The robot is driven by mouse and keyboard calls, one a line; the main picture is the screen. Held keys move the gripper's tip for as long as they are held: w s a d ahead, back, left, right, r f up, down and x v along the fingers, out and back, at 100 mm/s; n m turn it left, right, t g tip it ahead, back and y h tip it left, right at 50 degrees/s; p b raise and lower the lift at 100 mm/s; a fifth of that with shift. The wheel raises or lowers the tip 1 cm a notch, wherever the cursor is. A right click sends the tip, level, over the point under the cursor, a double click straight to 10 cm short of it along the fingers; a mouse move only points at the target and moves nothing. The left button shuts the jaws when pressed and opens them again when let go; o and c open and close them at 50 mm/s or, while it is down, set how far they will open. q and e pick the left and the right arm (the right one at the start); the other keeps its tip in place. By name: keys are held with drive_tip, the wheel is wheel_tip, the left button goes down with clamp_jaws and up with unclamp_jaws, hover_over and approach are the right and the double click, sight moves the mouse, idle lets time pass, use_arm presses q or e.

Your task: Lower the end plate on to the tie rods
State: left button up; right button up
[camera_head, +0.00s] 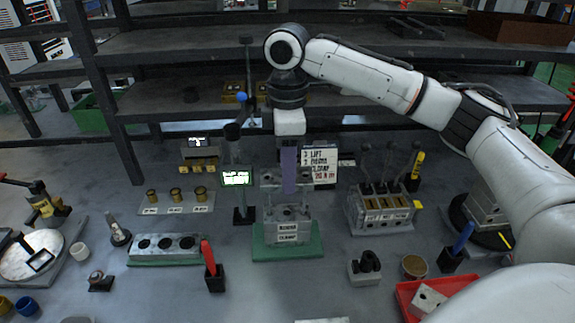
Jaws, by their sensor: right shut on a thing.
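My right gripper (289,150) comes down from above at the centre, under the white wrist of my right arm. It is shut on the end plate (270,178), a grey plate held roughly level; a purple upright piece shows between the gripper and the plate. Below the plate is the grey valve block stack (287,213) with a labelled front, on a green base (287,252). Thin tie rods seem to stand between the plate and stack; whether their tips touch the plate cannot be told. My left gripper is not in view.
A small green-lit display (236,179) on a stand is close at left. A white instruction sign (321,165) stands behind right. A lever valve bank (382,208) is at right, a block with dark holes (166,249) at left, a red tray (408,293) at front right.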

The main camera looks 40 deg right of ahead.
sight(288, 212)
drive_tip(key=shift+f+b, duration=0.4)
drive_tip(key=shift+f, duration=3.85)
drive_tip(key=o, duration=1.3)
drive_tip(key=shift+o, duration=0.2)
wheel_tip(288, 212, up, 10)
drive_tip(key=shift+r, duration=0.1)
